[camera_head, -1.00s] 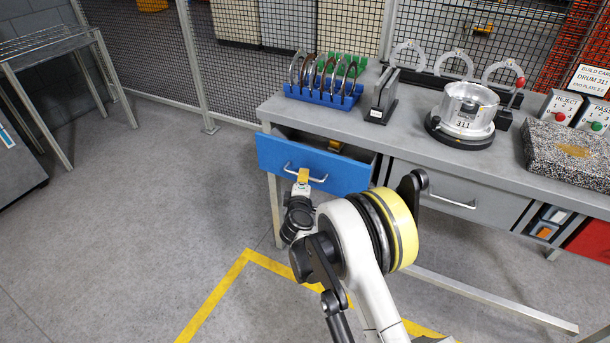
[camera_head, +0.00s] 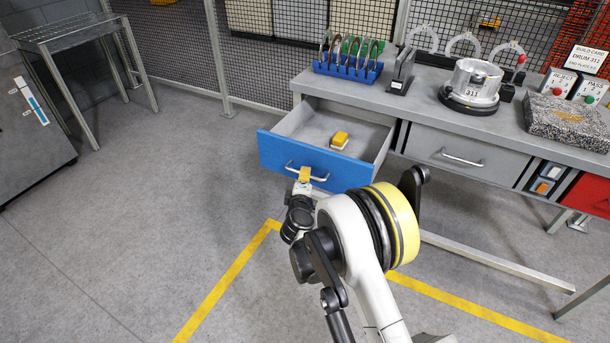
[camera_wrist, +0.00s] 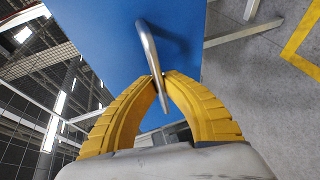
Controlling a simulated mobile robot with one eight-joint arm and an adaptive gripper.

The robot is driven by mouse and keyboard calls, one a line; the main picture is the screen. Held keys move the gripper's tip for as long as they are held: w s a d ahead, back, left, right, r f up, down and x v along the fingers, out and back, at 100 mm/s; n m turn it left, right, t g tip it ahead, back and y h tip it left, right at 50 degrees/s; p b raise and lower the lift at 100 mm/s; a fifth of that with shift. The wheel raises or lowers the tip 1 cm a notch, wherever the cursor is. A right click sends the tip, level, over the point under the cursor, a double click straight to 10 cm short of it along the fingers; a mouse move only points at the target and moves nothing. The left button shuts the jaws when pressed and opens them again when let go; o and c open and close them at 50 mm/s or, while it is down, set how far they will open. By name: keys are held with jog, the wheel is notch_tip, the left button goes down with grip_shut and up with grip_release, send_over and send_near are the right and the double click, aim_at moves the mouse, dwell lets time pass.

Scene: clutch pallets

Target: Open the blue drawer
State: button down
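The blue drawer (camera_head: 315,163) is pulled out from the left side of the grey workbench in the head view. Its grey inside shows, with a yellow and white object (camera_head: 339,140) lying in it. Its silver bar handle (camera_head: 322,176) is on the front face. My gripper (camera_head: 304,176) is at the left part of this handle. In the wrist view, its yellow fingers (camera_wrist: 160,78) meet around the handle (camera_wrist: 148,45), with the blue front (camera_wrist: 100,35) close behind. The exact finger contact is partly hidden in the head view.
The workbench (camera_head: 425,112) carries a blue rack (camera_head: 346,68), a metal drum (camera_head: 474,82) and a speckled block (camera_head: 568,120). A grey drawer (camera_head: 450,150) is shut to the right. A metal stand (camera_head: 70,32) is at far left. The floor left of the drawer is clear.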

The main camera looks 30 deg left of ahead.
dwell(0.3)
jog(key=c, duration=1.5)
grip_release()
jog(key=shift+a, duration=0.1)
jog(key=shift+s, duration=0.1)
jog(key=v, duration=0.7)
jog(key=shift+s+r, duration=0.1)
jog(key=shift+s, duration=0.05)
